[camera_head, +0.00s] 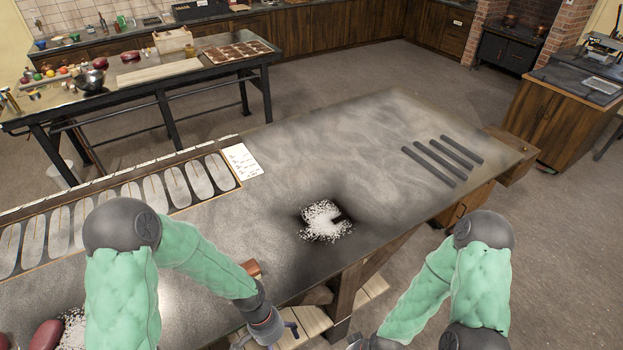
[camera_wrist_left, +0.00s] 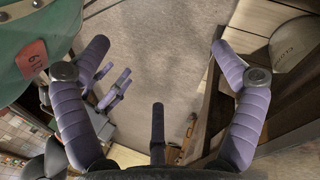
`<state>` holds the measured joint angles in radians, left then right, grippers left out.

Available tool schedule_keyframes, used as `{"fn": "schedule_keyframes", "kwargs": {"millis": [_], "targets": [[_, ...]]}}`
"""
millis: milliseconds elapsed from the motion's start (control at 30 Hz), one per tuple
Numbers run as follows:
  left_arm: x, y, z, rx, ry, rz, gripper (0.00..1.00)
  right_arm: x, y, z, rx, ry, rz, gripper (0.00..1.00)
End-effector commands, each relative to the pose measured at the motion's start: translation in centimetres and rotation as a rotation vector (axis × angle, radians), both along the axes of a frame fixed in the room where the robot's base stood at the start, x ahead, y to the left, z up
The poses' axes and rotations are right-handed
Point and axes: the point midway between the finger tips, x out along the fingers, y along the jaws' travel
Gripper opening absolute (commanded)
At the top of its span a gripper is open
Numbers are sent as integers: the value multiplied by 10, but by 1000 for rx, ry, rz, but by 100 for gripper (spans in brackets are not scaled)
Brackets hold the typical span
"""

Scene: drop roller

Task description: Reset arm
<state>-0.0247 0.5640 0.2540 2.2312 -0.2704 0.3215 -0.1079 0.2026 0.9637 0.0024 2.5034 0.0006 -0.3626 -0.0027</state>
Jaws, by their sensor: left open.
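My left arm comes in from the left in the head view, and its gripper (camera_head: 284,338) hangs low by the front edge of the dark worktable (camera_head: 300,150), partly cut off by the frame. In the left wrist view the left gripper (camera_wrist_left: 158,48) has its purple fingers spread wide, with nothing between them but floor below. My right arm comes in at the lower right in the head view, beyond the table's front edge, its gripper end cut off or hidden. Small purple fingers in the left wrist view look like my right gripper (camera_wrist_left: 115,88); their opening is unclear.
White granules (camera_head: 325,221) lie mid-table on a dark patch. Several dark bars (camera_head: 442,160) lie toward its right end. A rack of oval grey pieces (camera_head: 152,192) and a white card (camera_head: 242,160) sit at left. A red-brown thing (camera_head: 47,335) is at bottom left.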

Motion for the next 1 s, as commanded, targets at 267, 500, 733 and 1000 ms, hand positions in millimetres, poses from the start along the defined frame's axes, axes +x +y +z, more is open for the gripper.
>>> {"fn": "schedule_keyframes", "kwargs": {"millis": [267, 500, 733, 1000], "targets": [[-16, -4, -57, -54, -13, 377, 95, 0, 0, 0, 0, 0, 0, 53], [-26, 6, -85, -36, -37, 599, 95, 0, 0, 0, 0, 0, 0, 53], [-27, 10, -118, -26, -51, 655, 95, 0, 0, -27, 0, 1, 0, 53], [-27, 10, -159, -26, -50, 653, 95, 0, 0, -69, 0, 0, 0, 53]]}}
